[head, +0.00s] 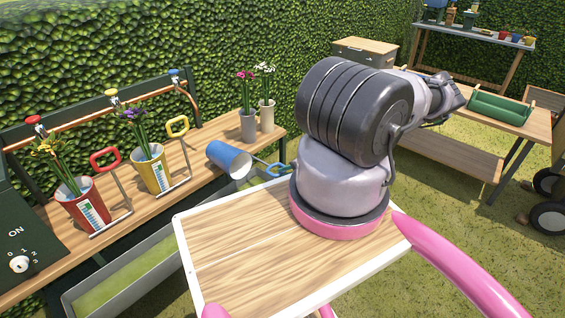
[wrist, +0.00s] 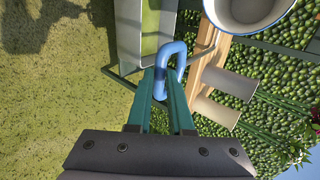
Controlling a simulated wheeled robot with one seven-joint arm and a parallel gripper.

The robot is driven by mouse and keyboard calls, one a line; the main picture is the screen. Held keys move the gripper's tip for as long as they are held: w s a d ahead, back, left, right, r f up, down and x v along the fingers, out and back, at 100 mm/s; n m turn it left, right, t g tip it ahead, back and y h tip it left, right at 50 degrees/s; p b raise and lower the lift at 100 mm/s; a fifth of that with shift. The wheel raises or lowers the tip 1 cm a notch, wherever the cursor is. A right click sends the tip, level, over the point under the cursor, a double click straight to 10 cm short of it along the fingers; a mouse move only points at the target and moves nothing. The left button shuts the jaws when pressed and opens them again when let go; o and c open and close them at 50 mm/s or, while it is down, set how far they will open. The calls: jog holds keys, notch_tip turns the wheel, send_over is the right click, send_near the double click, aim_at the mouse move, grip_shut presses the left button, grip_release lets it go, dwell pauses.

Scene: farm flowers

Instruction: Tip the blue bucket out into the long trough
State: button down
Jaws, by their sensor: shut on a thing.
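The blue bucket (head: 228,158) is tipped on its side at the bench's front edge in the head view, its mouth facing the lower right. The wrist view shows the bucket's pale interior and blue rim (wrist: 250,14) at the top right. My gripper (wrist: 164,82) is shut on the bucket's blue hooked handle (wrist: 181,52). In the head view my arm mostly hides the gripper. The long grey trough (head: 90,299) runs along the bench front, below the bucket, with a greenish inside. Part of the trough (wrist: 127,35) also shows in the wrist view. No pouring is visible.
A red bucket (head: 86,208) and a yellow bucket (head: 151,172), both with flowers, stand upright on the wooden bench (head: 190,178). Two flower vases (head: 249,125) stand behind the blue bucket. A hedge rises behind. A table with a green tray (head: 498,108) is at right.

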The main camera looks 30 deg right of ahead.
jog(key=f, duration=0.3)
jog(key=shift+s+f, duration=0.2)
jog(key=shift+f, duration=0.1)
jog(key=c, duration=0.8)
grip_release()
jog(key=shift+w, duration=0.1)
jog(key=shift+r, duration=0.1)
jog(key=shift+d, duration=0.1)
jog(key=v, duration=1)
jog(key=shift+s+d+r, duration=0.1)
jog(key=shift+s, duration=0.35)
